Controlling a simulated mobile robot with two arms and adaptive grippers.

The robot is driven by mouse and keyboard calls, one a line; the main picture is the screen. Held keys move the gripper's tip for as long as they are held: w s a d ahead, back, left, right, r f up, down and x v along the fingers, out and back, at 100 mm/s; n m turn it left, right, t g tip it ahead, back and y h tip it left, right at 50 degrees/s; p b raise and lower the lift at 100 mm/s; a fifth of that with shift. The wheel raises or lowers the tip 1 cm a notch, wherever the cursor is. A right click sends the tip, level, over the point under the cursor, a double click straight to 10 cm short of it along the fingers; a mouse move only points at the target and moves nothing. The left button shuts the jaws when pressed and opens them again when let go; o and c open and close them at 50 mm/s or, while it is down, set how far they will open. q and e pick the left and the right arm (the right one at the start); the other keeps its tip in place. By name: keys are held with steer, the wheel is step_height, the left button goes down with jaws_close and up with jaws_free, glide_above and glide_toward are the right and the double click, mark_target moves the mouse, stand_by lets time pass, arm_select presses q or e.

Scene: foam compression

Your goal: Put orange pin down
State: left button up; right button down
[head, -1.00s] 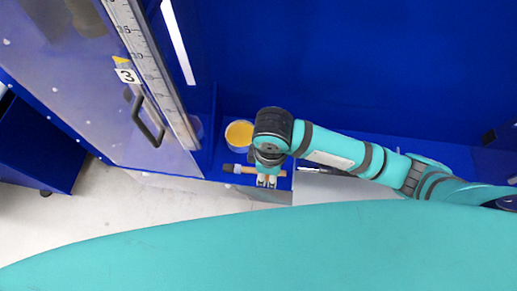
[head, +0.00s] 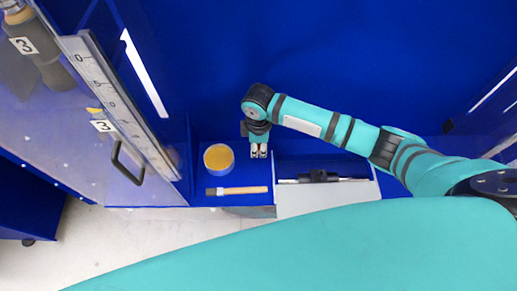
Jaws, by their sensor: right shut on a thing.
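My right gripper (head: 259,152) hangs over the blue shelf, just right of a round cup and behind a brush. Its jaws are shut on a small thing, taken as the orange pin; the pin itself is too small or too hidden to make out. No other orange pin shows in the head view. My left gripper is out of view.
The round cup (head: 219,157) with yellow-orange contents stands on the blue shelf (head: 205,174). The brush (head: 240,190) lies along its front edge. A pale tray (head: 325,198) with a dark-handled tool (head: 318,176) is to the right. A clear door (head: 85,120) with a black handle is left.

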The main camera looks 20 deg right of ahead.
step_height(320, 180, down, 2)
steer(key=shift+s+f, duration=0.1)
steer(key=shift+f, duration=0.1)
steer(key=shift+f, duration=0.1)
steer(key=c, duration=1.2)
jaws_free()
steer(key=shift+o, duration=0.2)
steer(key=shift+r, duration=0.2)
step_height(320, 180, up, 12)
steer(key=shift+f+b, duration=0.1)
steer(key=shift+b, duration=0.45)
